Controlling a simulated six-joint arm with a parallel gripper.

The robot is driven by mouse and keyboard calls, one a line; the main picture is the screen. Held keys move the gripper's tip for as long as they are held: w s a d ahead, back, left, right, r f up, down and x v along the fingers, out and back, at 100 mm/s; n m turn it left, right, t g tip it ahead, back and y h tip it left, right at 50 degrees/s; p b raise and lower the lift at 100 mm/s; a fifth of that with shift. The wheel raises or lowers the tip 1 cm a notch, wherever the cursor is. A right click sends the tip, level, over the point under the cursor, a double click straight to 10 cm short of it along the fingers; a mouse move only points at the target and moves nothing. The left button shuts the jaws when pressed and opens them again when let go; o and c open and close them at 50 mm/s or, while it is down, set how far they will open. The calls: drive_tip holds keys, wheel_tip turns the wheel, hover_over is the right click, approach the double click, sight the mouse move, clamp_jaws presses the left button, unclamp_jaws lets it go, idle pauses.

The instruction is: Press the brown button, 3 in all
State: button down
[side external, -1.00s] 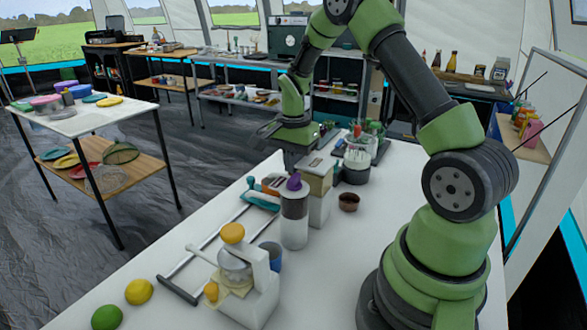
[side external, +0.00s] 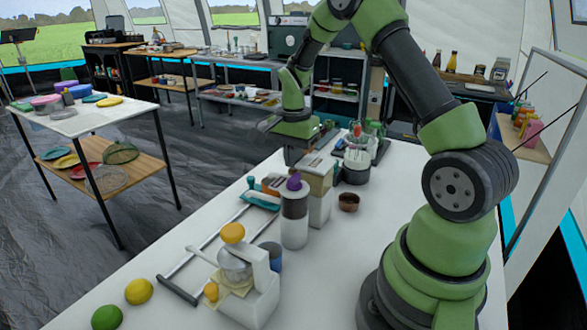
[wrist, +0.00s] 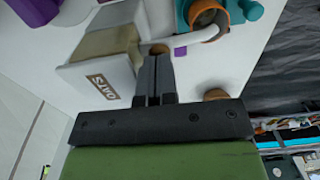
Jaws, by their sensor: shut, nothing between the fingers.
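My gripper (wrist: 157,62) is shut and empty, pointing down at the counter in the wrist view. A small brown round piece (wrist: 158,48), which may be the brown button, shows just past its fingertips; whether they touch I cannot tell. A second brown rounded piece (wrist: 215,94) lies to the right of the fingers. In the side external view my gripper (side external: 288,160) is over the far left part of the counter, behind the oats box (side external: 318,190). The button cannot be made out in that view.
The oats box (wrist: 100,62) stands close to the left of my fingers. A teal and orange object (wrist: 208,14) with a white curved handle is close by.

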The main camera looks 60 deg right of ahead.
drive_tip(key=shift+f, duration=0.7)
drive_tip(key=shift+r, duration=0.85)
drive_tip(key=shift+f, duration=0.9)
drive_tip(key=shift+r, duration=0.9)
drive_tip(key=shift+r, duration=3)
